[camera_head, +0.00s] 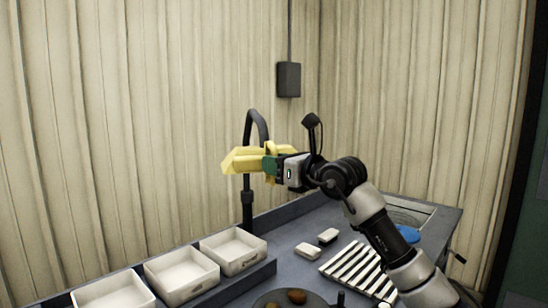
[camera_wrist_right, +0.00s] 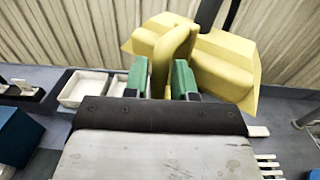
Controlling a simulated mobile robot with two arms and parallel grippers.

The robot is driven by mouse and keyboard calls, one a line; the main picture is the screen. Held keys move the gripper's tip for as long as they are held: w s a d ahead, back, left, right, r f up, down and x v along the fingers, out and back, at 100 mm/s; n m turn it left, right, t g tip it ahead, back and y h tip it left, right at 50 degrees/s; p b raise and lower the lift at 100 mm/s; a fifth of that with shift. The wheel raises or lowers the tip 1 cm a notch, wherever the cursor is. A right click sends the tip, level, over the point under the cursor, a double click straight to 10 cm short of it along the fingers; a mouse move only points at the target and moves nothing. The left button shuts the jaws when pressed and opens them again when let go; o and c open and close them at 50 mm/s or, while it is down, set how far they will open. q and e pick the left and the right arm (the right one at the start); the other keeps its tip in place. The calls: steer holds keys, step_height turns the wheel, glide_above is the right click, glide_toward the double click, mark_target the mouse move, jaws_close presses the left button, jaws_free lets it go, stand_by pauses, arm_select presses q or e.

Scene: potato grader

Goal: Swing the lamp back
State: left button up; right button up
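The lamp has a yellow, angular head (camera_head: 245,160) on a dark bent arm (camera_head: 257,125) that rises from a post at the back edge of the bench. My right gripper (camera_head: 275,163) reaches in from the right at the lamp head. In the right wrist view a yellow grip fin of the lamp head (camera_wrist_right: 222,65) stands between the two green fingers (camera_wrist_right: 160,78) and fills the gap between them, so the gripper looks shut on it. My left gripper is not in view.
White trays (camera_head: 233,268) stand in a row at the left of the grey bench (camera_head: 290,237). A white slatted rack (camera_head: 350,267), small white blocks (camera_head: 307,251), a blue disc (camera_head: 408,234) and a round plate with brown potatoes (camera_head: 297,296) lie below my right arm. A corrugated wall closes the back.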

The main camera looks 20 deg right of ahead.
steer(key=shift+w+a, duration=0.15)
steer(key=shift+w, duration=0.1)
jaws_close()
